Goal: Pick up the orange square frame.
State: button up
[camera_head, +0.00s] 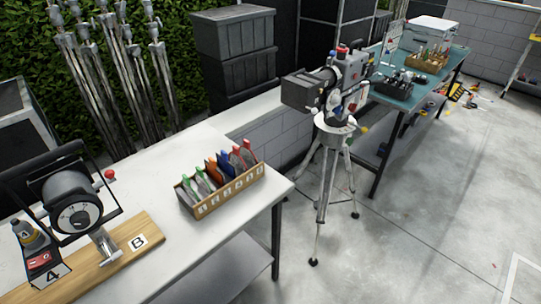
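An orange flat piece (212,171) stands upright in a wooden box (232,193) on the white table at the left. It is in a row between green pieces (204,180) on its left and a blue piece (226,163) on its right. Red-topped pieces (247,152) stand at the right end of the row. The lower part of the orange piece is hidden by the box's front wall, so I cannot tell whether it is a square frame. My gripper is not in view.
The white table (165,165) also bears a black-framed device (75,205) on a wooden board (118,238). A camera on a tripod (325,180) stands right of the table. A teal table (400,92) is farther back. The floor at the right is mostly clear.

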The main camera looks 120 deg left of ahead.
aim_at(214, 174)
jog(key=u, duration=4.35)
